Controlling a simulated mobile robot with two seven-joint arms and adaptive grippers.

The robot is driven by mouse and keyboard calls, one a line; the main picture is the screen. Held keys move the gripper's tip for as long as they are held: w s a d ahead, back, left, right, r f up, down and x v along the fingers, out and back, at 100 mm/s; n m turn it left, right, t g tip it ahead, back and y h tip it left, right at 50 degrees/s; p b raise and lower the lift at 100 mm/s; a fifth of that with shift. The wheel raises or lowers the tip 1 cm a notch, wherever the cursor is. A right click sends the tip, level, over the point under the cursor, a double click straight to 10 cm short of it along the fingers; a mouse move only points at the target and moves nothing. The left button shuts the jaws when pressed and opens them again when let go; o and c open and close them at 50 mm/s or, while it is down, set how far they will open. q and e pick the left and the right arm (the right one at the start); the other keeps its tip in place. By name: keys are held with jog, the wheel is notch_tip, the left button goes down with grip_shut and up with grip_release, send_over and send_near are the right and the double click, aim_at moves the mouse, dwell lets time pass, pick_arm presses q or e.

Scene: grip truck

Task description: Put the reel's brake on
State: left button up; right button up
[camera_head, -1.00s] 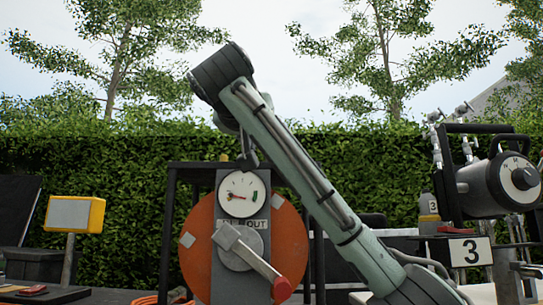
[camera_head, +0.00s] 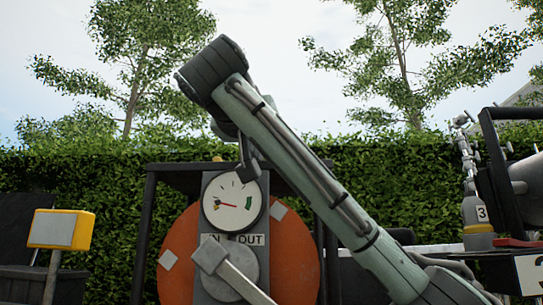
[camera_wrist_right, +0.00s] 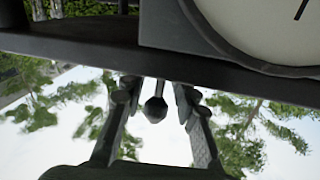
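The orange reel (camera_head: 180,250) stands behind a grey panel with a white gauge (camera_head: 233,203), an IN/OUT label (camera_head: 233,240) and a crank (camera_head: 226,268), whose lower end is cut off. My right arm comes from the lower right and folds over at the top. Its gripper (camera_head: 247,165) is small and dark near the gauge's upper right edge. In the right wrist view the two fingers (camera_wrist_right: 155,92) are apart, and a dark round knob (camera_wrist_right: 155,109) on a thin stem shows between them. Contact is unclear. I cannot tell whether this knob is the brake. My left gripper is not seen.
A dark frame (camera_head: 147,235) surrounds the reel; its bar (camera_wrist_right: 80,45) crosses the right wrist view near the fingers. A yellow box on a post (camera_head: 62,229) stands left. A hedge fills the background.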

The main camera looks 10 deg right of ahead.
grip_shut()
